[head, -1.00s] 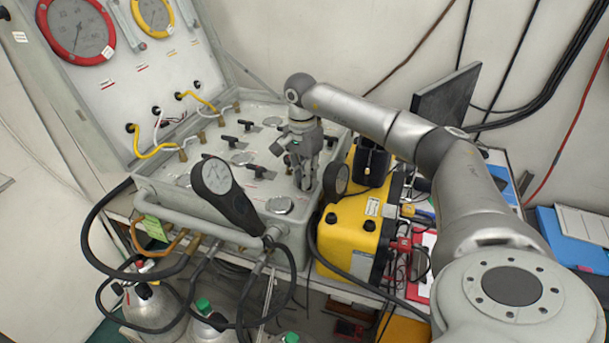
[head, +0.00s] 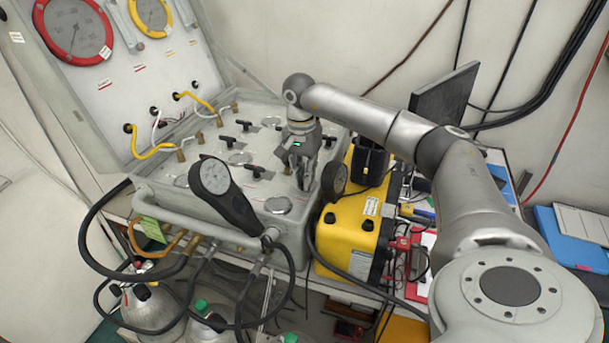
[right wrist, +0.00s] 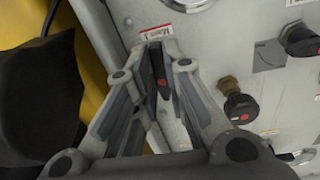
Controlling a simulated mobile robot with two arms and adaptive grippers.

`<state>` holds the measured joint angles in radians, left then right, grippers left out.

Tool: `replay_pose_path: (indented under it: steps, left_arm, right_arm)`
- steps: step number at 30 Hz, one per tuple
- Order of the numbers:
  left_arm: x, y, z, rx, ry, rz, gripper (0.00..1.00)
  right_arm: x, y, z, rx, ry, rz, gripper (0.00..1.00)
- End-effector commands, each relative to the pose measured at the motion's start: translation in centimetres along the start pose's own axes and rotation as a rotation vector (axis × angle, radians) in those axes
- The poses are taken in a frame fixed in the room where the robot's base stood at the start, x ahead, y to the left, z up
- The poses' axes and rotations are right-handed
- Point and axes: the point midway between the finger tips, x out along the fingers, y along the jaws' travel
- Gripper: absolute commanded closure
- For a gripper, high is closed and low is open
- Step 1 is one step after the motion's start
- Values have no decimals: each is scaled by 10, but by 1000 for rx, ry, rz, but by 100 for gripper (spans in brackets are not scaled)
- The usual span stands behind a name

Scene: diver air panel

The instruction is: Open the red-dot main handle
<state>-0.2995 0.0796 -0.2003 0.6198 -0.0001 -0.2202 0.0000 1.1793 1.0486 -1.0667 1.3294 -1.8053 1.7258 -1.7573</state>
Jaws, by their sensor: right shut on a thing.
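The red-dot main handle (right wrist: 162,84) is a dark lever with a red dot, seen in the right wrist view between the fingers of my right gripper (right wrist: 161,62). The gripper is shut on it, and the fingers hide most of its sides. In the head view my right gripper (head: 305,178) points down at the right side of the grey panel (head: 262,190), and the handle is hidden there. My left gripper is not in view.
Other black handles (head: 257,171) stand on the panel, and a red-dotted knob (right wrist: 240,108) is right of the gripper.

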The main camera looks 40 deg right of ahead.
Motion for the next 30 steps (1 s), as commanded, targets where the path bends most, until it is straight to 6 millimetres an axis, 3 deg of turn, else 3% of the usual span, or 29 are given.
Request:
replay_pose_path:
  steps: [1, 6, 17, 22, 30]
  left_arm:
    - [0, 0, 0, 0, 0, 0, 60]
    - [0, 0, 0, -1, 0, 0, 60]
    - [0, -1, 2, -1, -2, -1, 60]
    - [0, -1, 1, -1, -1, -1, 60]
    - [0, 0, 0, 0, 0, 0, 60]
  right_arm:
    - [-1, 0, 0, 0, 0, -2, 87]
    - [0, 0, 0, 0, 0, -2, 66]
    - [-4, 0, 0, 1, 0, -1, 66]
    - [-28, -1, 0, 1, 2, -4, 66]
    - [-86, -2, 0, 0, 2, -5, 66]
